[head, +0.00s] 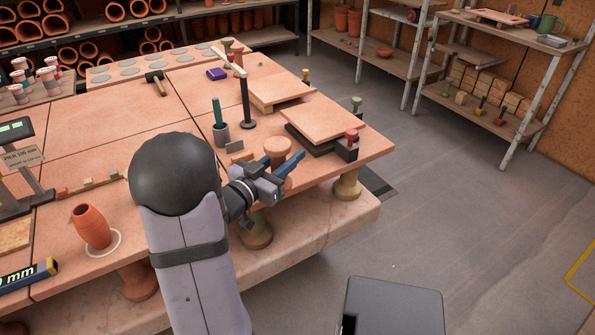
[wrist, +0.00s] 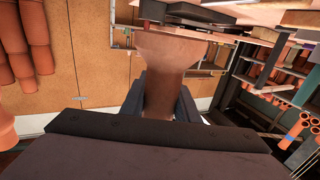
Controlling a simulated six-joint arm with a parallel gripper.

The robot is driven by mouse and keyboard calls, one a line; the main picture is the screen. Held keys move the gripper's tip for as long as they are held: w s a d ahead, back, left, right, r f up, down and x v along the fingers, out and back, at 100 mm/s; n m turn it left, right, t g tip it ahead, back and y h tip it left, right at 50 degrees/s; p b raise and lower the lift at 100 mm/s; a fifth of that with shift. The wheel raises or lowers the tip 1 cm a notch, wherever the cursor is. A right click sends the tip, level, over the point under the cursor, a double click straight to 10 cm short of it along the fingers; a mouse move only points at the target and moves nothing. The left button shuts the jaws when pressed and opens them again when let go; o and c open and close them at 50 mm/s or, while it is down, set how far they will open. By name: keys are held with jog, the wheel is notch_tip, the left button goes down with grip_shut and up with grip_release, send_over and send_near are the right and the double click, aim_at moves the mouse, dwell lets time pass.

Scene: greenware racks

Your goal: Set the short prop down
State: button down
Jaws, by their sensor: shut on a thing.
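The short prop (head: 278,147) is a clay-coloured, spool-like piece with a wide flared round end. In the head view it is at the table's front edge, at my gripper (head: 284,171), whose blue fingers point to the right. In the wrist view the prop (wrist: 165,80) stands between the two dark fingers of my gripper (wrist: 161,100), which is shut on its narrower shaft. The flared end shows beyond the fingers. The gripper hides the lower part, so I cannot tell whether the prop touches anything below.
The pinkish worktable (head: 75,150) has a raised slab (head: 325,117) on dark supports at right, by a red-topped post (head: 351,142). A tilted terracotta vase (head: 92,226) is at left.

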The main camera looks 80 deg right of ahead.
jog(key=s+d+r, duration=0.2)
jog(key=s+d, duration=0.3)
jog(key=s, duration=0.4)
jog(key=s+d+r, duration=0.2)
jog(key=s+d, duration=0.3)
jog(key=s, duration=0.4)
jog(key=w+d+r+n+t, duration=0.1)
jog(key=w+d+n+t, duration=0.1)
jog(key=w+n+t, duration=0.4)
jog(key=w+d+r+n+t, duration=0.1)
jog(key=w+d+n+t, duration=0.2)
jog(key=w+t, duration=0.55)
jog(key=shift+n+t+y, duration=0.6)
jog(key=shift+n+t, duration=0.15)
jog(key=shift+n, duration=0.15)
jog(key=shift+w+a+f, duration=0.25)
jog(key=shift+w+f, duration=0.7)
jog(key=shift+f, duration=1.1)
jog(key=shift+w+a+f, duration=0.2)
jog(key=shift+w+f, duration=0.7)
jog(key=shift+f, duration=1.2)
jog(key=shift+w+a+f, duration=0.25)
jog(key=shift+w+f, duration=0.7)
jog(key=shift+f, duration=1.1)
jog(key=shift+f+b, duration=0.1)
jog(key=shift+b, duration=0.2)
jog(key=shift+f, duration=0.15)
jog(key=c, duration=1.4)
grip_release()
